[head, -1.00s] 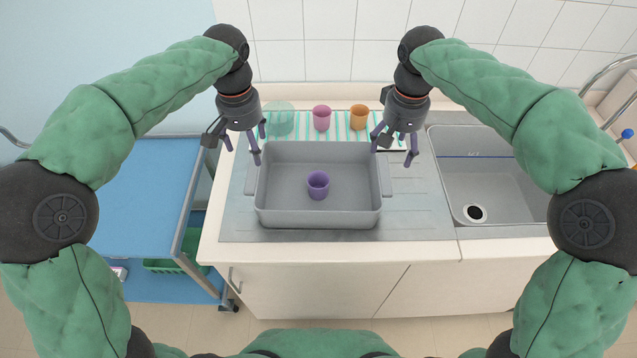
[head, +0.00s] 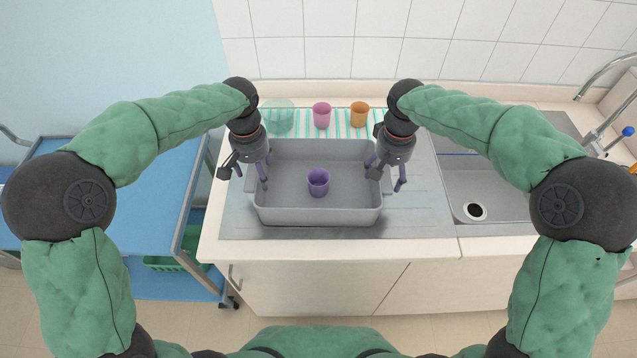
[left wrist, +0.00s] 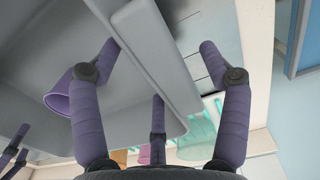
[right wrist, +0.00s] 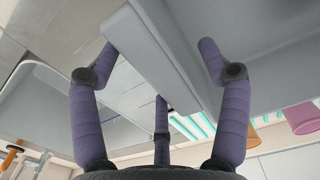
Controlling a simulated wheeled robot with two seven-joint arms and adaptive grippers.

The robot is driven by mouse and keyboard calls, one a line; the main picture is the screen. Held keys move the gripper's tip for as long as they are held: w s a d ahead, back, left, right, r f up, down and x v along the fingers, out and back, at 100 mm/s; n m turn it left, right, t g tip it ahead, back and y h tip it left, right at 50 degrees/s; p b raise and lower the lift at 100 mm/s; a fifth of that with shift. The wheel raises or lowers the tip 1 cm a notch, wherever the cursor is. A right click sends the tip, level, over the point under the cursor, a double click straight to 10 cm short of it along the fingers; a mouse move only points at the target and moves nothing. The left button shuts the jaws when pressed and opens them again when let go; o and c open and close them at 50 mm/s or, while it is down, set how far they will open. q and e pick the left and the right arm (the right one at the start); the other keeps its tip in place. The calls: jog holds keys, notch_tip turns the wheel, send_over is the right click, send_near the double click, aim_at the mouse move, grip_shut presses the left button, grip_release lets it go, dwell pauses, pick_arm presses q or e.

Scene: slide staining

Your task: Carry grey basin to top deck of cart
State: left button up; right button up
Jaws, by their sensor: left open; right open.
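The grey basin (head: 290,217) stands on the steel draining board, with a purple cup (head: 318,182) upright inside it. My left gripper (head: 252,180) is open over the basin's left side; in the left wrist view its fingers (left wrist: 157,60) are on both sides of the basin's rim and handle (left wrist: 150,50). My right gripper (head: 386,182) is open over the right side; in the right wrist view its fingers (right wrist: 160,60) straddle the right rim and handle (right wrist: 165,60). I cannot tell whether any finger touches. The cart's blue top deck (head: 120,190) is at the left and looks clear.
A striped mat (head: 340,128) behind the basin holds a pink cup (head: 321,115), an orange cup (head: 360,114) and a clear greenish bowl (head: 278,116). A sink (head: 480,185) with a tap is at the right. A green crate (head: 165,262) sits on the cart's lower deck.

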pick_arm(q)
grip_shut()
pick_arm(e)
grip_shut()
pick_arm(q)
jog(key=shift+r, duration=0.1)
pick_arm(e)
jog(key=shift+r, duration=0.1)
